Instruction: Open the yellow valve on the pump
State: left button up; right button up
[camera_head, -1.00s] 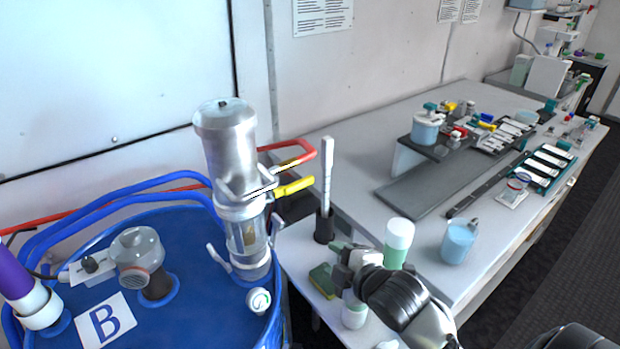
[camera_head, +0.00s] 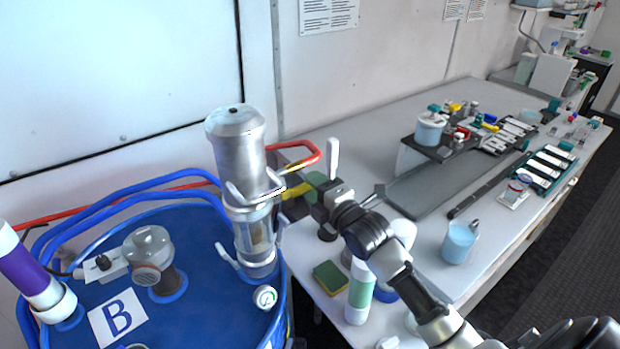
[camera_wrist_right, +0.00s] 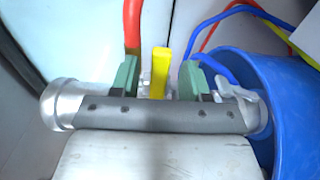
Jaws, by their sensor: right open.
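The silver pump (camera_head: 236,150) stands upright on the blue drum (camera_head: 190,300). Its yellow valve handle (camera_head: 297,190) sticks out to the right, below a red pipe, partly hidden by my right gripper (camera_head: 318,186). In the right wrist view the yellow handle (camera_wrist_right: 159,72) shows between the two green fingers of the gripper (camera_wrist_right: 158,82), with a gap on each side. The right gripper is open. Whether the fingers reach past the handle's end in depth is hard to tell. My left gripper is not in view.
A red pipe (camera_head: 300,148) bends close above the handle. A blue hose (camera_head: 120,190) runs at the left. A green-labelled bottle (camera_head: 360,292) and a sponge (camera_head: 330,278) stand below my arm. The white bench (camera_head: 340,140) behind carries trays and beakers.

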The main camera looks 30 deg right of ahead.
jog(key=shift+w+a, duration=0.15)
jog(key=shift+w, duration=0.8)
jog(key=shift+c, duration=0.2)
grip_shut()
